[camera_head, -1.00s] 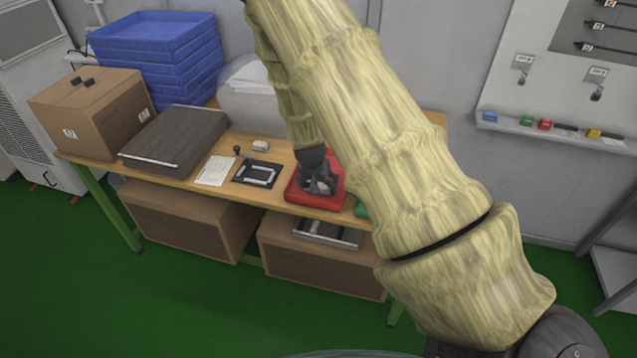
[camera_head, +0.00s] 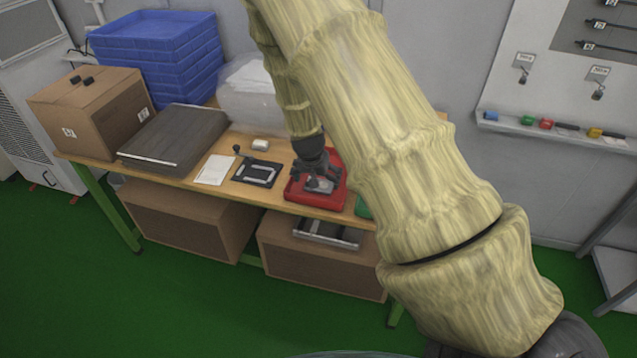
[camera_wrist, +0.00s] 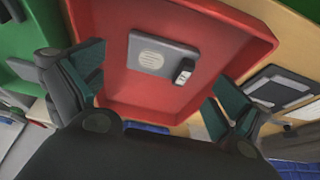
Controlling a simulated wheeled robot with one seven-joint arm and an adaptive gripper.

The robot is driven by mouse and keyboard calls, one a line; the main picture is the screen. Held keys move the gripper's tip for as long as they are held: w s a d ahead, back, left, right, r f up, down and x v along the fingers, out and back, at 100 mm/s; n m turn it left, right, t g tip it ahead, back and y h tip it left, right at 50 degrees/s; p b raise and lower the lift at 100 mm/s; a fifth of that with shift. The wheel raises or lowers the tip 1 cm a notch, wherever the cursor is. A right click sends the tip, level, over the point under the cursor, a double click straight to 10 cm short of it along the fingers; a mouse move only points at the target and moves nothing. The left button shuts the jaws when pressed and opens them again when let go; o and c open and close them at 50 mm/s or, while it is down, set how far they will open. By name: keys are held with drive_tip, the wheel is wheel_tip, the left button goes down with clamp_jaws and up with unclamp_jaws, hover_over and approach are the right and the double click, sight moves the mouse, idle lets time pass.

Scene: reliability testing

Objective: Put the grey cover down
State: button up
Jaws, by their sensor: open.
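The grey cover (camera_wrist: 158,60) lies flat in the red tray (camera_wrist: 228,32) in the wrist view. It has a round pale mark and a small dark piece at its right corner. In the head view the cover (camera_head: 320,185) shows as a grey patch in the red tray (camera_head: 303,201), partly hidden by my gripper (camera_head: 312,172). My gripper is just above the tray. In the wrist view its fingers (camera_wrist: 155,92) are spread wide, one on each side, apart from the cover and with nothing between them.
A black frame (camera_head: 256,173) and a white paper (camera_head: 215,170) lie left of the tray. A dark flat case (camera_head: 175,137), a cardboard box (camera_head: 90,108) and stacked blue crates (camera_head: 160,50) stand farther left. A green tray (camera_head: 362,207) is close on the right.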

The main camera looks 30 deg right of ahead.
drive_tip(key=b+v, duration=0.2)
drive_tip(key=v, duration=0.6)
drive_tip(key=s+a+f+n+g+y, duration=0.15)
drive_tip(key=s+a+f, duration=0.25)
drive_tip(key=s+f, duration=0.45)
drive_tip(key=s+a+f+n+h, duration=0.1)
drive_tip(key=s+a+f+n, duration=0.2)
drive_tip(key=s+f, duration=0.55)
drive_tip(key=s+a+f+n+y, duration=0.1)
drive_tip(key=s+a+f, duration=0.2)
drive_tip(key=s, duration=0.4)
drive_tip(key=s+a+f+n+g+y, duration=0.1)
drive_tip(key=s+a+f+n, duration=0.1)
drive_tip(key=s+a+f, duration=0.2)
drive_tip(key=s+a+f+n+y, duration=0.1)
drive_tip(key=s+a+f, duration=0.3)
drive_tip(key=s, duration=0.5)
drive_tip(key=shift+s+f+n, duration=0.25)
drive_tip(key=shift+s+n, duration=0.05)
drive_tip(key=shift+n, duration=0.25)
